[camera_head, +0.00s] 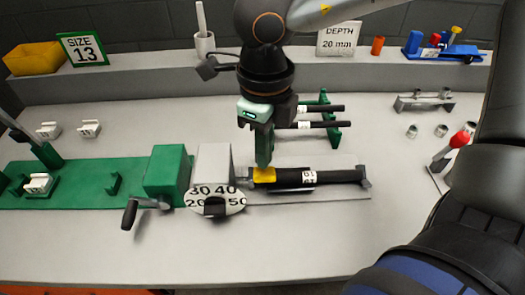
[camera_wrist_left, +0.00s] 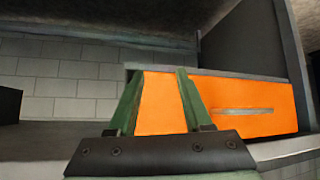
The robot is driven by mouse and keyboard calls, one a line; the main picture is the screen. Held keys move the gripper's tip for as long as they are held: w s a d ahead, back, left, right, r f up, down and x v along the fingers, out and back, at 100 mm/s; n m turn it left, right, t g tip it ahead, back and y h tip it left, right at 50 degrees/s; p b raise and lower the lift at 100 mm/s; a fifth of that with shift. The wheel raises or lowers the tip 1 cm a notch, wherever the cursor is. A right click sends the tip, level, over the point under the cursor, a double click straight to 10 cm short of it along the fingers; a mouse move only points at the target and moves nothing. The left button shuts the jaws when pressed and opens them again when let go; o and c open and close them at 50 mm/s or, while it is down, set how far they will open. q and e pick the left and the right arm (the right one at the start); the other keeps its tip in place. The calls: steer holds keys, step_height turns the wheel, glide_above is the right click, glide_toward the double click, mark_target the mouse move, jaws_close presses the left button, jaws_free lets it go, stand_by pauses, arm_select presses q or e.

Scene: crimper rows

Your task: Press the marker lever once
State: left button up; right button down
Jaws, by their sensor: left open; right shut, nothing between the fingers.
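My right gripper (camera_head: 263,163) points down over the bench, its green fingers shut with nothing between them. Its tips are at a yellow piece (camera_head: 264,175) at the left end of a black hose (camera_head: 310,176); I cannot tell whether they touch it. This yellow piece may be the marker lever, but no label shows that. A red-knobbed lever (camera_head: 459,139) stands tilted at the right. My left gripper (camera_wrist_left: 158,100) shows in the left wrist view, open and empty, in front of an orange panel (camera_wrist_left: 230,108).
A dial (camera_head: 215,199) with numbers sits left of the yellow piece, beside a green block (camera_head: 168,176) with a black crank (camera_head: 130,212). A green rack (camera_head: 325,108) holds black hoses behind the gripper. The front strip of the bench (camera_head: 200,255) is clear.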

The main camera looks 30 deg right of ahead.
mark_target(264, 172)
arm_select(q)
steer(key=shift+d, duration=0.1)
arm_select(e)
steer(key=shift+f, duration=0.15)
steer(key=shift+f+b, duration=1.35)
steer(key=shift+b, duration=0.35)
steer(key=shift+f+b, duration=2.05)
steer(key=shift+b, duration=0.15)
arm_select(q)
steer(key=f, duration=0.3)
steer(key=d+f, duration=0.1)
steer(key=f, duration=0.1)
steer(key=shift+w, duration=0.3)
arm_select(e)
steer(key=shift+r, duration=0.1)
steer(key=shift+r+p, duration=2.25)
steer(key=shift+r, duration=1.2)
steer(key=shift+r+p, duration=0.4)
steer(key=shift+r, duration=0.3)
arm_select(q)
steer(key=shift+s+a+r+p, duration=0.15)
steer(key=shift+r+p, duration=0.35)
steer(key=shift+r, duration=1.6)
arm_select(e)
steer(key=shift+r, duration=0.85)
